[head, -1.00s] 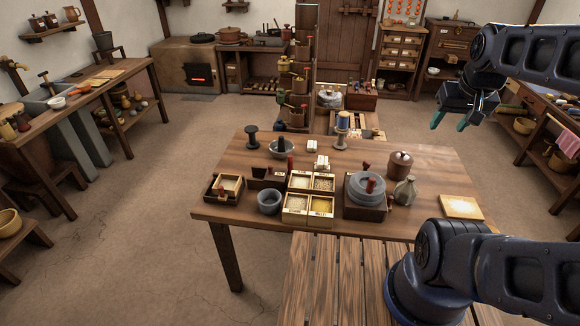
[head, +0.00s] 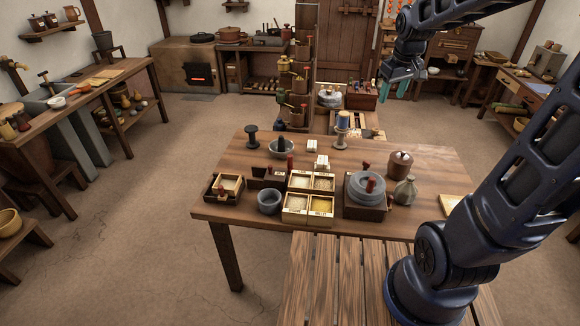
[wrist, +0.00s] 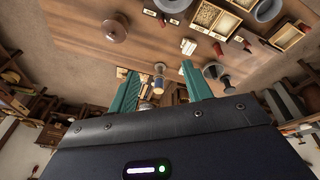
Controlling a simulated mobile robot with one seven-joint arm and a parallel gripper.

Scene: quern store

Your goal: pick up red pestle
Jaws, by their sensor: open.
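A red upright handle (head: 290,162) stands at the back of a dark wooden rack (head: 264,173) on the table; it looks like the red pestle, but its lower part is hidden. It also seems to show in the wrist view (wrist: 218,48). My gripper (head: 393,90) is open and empty, high above the table's far right side. In the wrist view its green fingers (wrist: 160,70) are spread wide, with nothing between them.
A grey bowl with a dark pestle (head: 281,147), a black spool (head: 252,137) and a blue-topped stand (head: 342,130) are at the back. Grain boxes (head: 309,203), a grey mortar (head: 269,201), a lidded pot (head: 400,163) and a jug (head: 405,190) crowd the table (head: 440,165).

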